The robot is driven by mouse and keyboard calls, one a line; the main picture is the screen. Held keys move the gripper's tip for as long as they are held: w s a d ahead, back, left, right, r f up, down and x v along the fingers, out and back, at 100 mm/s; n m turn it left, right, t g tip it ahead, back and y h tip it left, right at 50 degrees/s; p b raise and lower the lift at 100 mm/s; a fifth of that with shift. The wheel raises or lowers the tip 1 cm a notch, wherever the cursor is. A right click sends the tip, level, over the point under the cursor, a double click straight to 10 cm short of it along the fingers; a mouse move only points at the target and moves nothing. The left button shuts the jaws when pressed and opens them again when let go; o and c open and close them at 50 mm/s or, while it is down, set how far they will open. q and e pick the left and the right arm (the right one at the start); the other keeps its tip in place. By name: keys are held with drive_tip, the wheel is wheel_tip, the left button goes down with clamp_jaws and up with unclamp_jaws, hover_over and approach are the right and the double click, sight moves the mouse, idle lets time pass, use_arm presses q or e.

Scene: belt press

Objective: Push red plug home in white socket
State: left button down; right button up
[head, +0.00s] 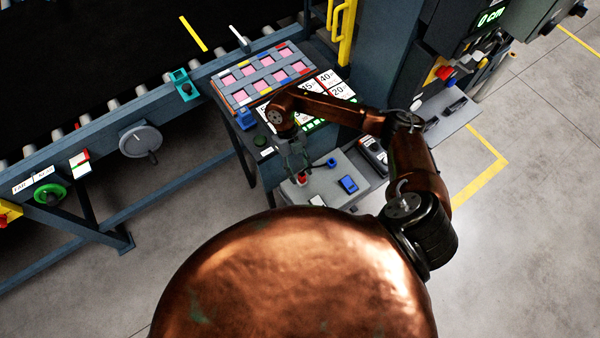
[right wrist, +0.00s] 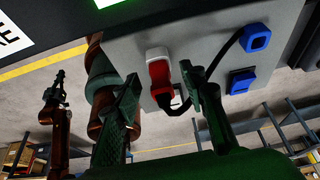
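The red plug (right wrist: 160,74) shows in the right wrist view against the grey panel (right wrist: 205,30), with a white block (right wrist: 157,53) directly at its upper end. The white block looks like the socket; how deep the plug sits is unclear. In the head view the red plug (head: 301,180) is a small spot just below my right gripper (head: 296,158). In the right wrist view my right gripper (right wrist: 160,92) is open, its fingers apart on either side of the plug, with no clear contact. My left gripper is not in the head view.
A blue connector (right wrist: 256,38) has a black cable curving down behind the right finger toward the plug. A blue block (right wrist: 242,81) sits on the panel's right. A small pale piece (head: 317,200) is at the panel's front edge. The conveyor (head: 110,60) runs at left.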

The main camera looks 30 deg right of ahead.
drive_tip(key=p+v, duration=0.1)
drive_tip(key=v, duration=0.5)
drive_tip(key=shift+p, duration=0.35)
drive_tip(key=shift+a, duration=0.1)
idle(0.7)
